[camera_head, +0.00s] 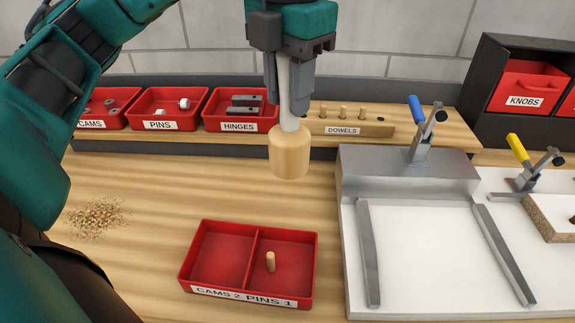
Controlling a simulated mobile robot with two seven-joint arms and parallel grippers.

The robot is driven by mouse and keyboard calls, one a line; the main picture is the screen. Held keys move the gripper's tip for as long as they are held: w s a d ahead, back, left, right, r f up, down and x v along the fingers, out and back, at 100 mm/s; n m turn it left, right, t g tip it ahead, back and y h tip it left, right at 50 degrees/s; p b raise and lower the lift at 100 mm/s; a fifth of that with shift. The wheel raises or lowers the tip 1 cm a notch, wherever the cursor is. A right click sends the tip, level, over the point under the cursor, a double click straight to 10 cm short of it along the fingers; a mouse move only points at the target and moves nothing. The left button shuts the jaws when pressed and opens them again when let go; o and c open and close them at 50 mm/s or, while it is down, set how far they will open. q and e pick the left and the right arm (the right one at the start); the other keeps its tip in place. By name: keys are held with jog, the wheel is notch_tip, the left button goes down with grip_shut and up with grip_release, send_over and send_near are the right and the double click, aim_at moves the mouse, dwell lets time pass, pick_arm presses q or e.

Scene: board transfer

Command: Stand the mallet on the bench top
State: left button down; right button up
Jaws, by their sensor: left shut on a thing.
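The mallet (290,152) has a pale handle and a round wooden head, and hangs head down in the air. My left gripper (290,95) is shut on its handle, coming from above. The mallet's head is in front of the back edge of the wooden bench top (150,180), and it appears to be above the bench and behind the red two-part tray. My right gripper is not in view.
A red tray (183,276) labelled CAMS 2 and PINS 1 holds one wooden peg (270,261) in its right compartment. A metal fixture (410,178) with a blue-handled clamp (418,125) stands right. Red bins and a dowel block (345,127) line the back. Shavings (95,216) lie left.

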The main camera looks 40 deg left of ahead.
aim_at(288, 136)
pick_arm(q)
notch_tip(288, 136, down, 6)
jog(key=shift+r, duration=0.15)
jog(key=shift+f+b, duration=0.3)
jog(key=shift+f, duration=2.25)
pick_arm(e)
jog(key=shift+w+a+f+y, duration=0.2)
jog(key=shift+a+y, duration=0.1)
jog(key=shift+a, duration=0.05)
pick_arm(q)
jog(key=shift+f+b, duration=0.15)
jog(key=shift+b, duration=0.2)
jog(key=c, duration=1.3)
grip_release()
jog(key=shift+f, duration=0.1)
jog(key=o, duration=0.5)
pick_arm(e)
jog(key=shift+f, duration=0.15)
